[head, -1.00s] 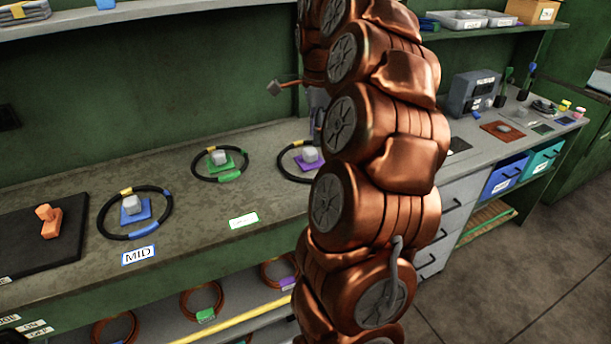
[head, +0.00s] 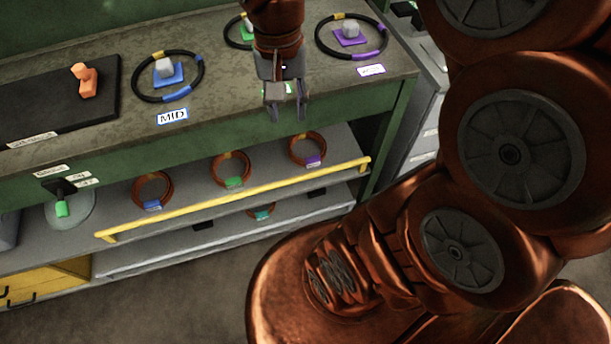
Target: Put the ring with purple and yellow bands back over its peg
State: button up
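A black ring with purple and yellow bands (head: 362,56) lies flat on the workbench, right of my gripper. It appears to encircle a grey peg (head: 350,29) on a purple square base (head: 349,42). A purple-edged label (head: 371,70) is in front of it. A copper-coloured ring with a purple band and a yellowish top (head: 293,157) is on the shelf below the bench. My gripper (head: 286,118) points down near the bench's front edge, left of the black ring. Its fingers are apart with nothing visible between them. It partly covers the green-banded ring.
A blue-banded ring (head: 136,87) lies around its peg at left, beside a dark mat (head: 40,105) with an orange block (head: 86,80). The green-banded ring (head: 229,38) is behind my wrist. Copper rings with blue (head: 138,189) and green tags (head: 216,170) stand above a yellow rail (head: 235,200).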

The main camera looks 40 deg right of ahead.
jog(key=s+a+f+n, duration=0.2)
jog(key=s+f+n, duration=0.1)
jog(key=s, duration=0.2)
jog(key=s+a+f+n, duration=0.2)
jog(key=s+f+n, duration=0.1)
jog(key=s, duration=0.3)
jog(key=shift+s+a+n+g, duration=0.2)
jog(key=shift+a+n+g, duration=0.2)
jog(key=shift+n, duration=0.1)
dwell(0.3)
